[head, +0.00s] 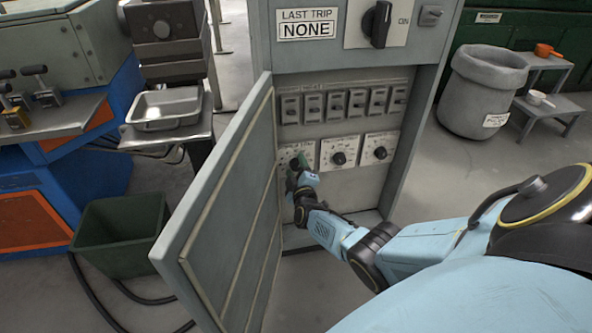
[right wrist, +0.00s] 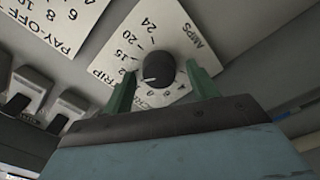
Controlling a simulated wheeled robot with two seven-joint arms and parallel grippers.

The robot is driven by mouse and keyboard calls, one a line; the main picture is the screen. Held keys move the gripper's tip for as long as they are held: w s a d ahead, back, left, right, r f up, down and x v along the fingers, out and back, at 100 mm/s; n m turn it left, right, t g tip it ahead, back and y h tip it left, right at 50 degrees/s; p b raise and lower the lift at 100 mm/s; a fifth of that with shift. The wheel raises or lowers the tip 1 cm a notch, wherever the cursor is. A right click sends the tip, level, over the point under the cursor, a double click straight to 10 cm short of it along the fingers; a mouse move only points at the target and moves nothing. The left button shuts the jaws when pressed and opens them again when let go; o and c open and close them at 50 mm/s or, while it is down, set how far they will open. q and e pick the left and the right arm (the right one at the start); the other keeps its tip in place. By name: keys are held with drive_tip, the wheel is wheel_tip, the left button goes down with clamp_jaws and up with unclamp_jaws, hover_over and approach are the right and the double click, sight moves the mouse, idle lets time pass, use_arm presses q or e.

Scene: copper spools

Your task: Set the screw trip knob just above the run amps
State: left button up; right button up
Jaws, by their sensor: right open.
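The screw trip knob (right wrist: 160,68) is a round black dial on a white plate (right wrist: 148,28) in the right wrist view, with part of "TRIP" and "AMPS" readable. Numbers such as 15, 20 and 24 ring it. A pale mark shows on its lower left edge; its exact reading is unclear. My right gripper (right wrist: 161,74) is open, with one green finger on each side of the knob. I cannot tell whether they touch it. In the head view my right gripper (head: 301,161) covers much of the leftmost of three dial plates. No run amps reading is legible. My left gripper is out of view.
The grey cabinet's door (head: 222,215) stands open left of my right arm. The pay-off plate (right wrist: 50,25) lies beside the trip plate. Several small switches (head: 335,106) sit in a row above the dials. A main switch (head: 377,24) and a "LAST TRIP NONE" panel (head: 306,24) are higher.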

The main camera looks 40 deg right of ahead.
drive_tip(key=c, duration=1)
drive_tip(key=shift+o, duration=0.2)
drive_tip(key=shift+m, duration=1.3)
drive_tip(key=shift+s+m, duration=0.1)
drive_tip(key=shift+m, duration=1.4)
drive_tip(key=o, duration=1)
drive_tip(key=shift+c, duration=0.2)
